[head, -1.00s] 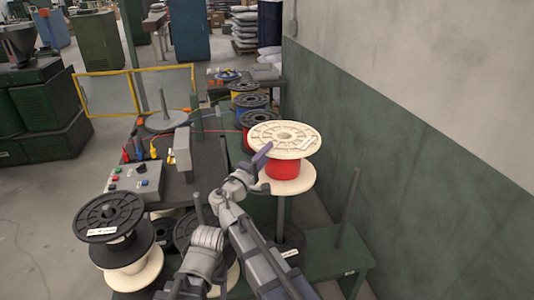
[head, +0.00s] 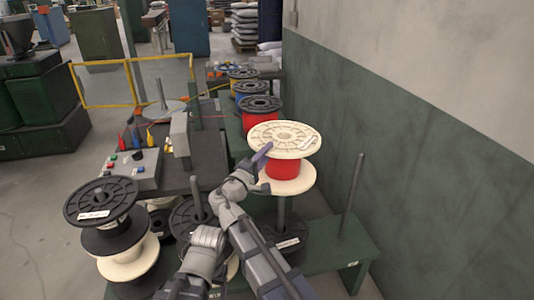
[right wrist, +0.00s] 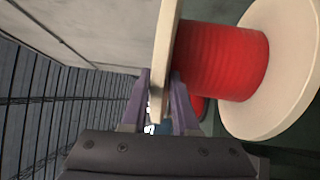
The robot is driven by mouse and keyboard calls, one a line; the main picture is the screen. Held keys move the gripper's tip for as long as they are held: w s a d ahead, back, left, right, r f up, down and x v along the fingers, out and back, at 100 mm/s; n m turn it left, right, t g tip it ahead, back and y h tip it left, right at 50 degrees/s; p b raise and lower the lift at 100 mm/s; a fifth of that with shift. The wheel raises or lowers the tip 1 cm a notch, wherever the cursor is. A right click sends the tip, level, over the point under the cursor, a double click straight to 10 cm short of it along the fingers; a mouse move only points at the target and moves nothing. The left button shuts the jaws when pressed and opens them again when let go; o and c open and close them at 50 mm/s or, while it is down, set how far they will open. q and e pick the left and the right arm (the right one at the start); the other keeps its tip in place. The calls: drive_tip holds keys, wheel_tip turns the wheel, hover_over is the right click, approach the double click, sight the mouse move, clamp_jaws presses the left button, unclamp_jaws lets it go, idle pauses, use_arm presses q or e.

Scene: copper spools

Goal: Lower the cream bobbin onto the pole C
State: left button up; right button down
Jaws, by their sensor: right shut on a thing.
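The cream bobbin (head: 285,138) has a red winding between two cream flanges and is held level in the head view. My right gripper (head: 262,166) is shut on the left edge of its upper flange. In the right wrist view the fingers (right wrist: 160,92) pinch the rim of the flange beside the red winding (right wrist: 222,62). A grey pole (head: 281,212) stands below the bobbin, with a black spool (head: 291,246) around its base. The pole's top is hidden, so I cannot tell whether it has entered the bobbin. No letter C is readable.
A bare pole (head: 353,195) stands to the right on the green bench (head: 335,252). Another pole (head: 196,196) rises from a black spool to the left. Stacked black and cream spools (head: 100,200) stand at far left. Several spools (head: 259,103) line the back, and the wall is close on the right.

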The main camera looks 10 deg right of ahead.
wheel_tip(320, 180, down, 30)
drive_tip(key=b, duration=3)
drive_tip(key=shift+f, duration=0.2)
drive_tip(key=c, duration=0.6)
unclamp_jaws()
drive_tip(key=shift+f, duration=0.1)
drive_tip(key=shift+s, duration=0.1)
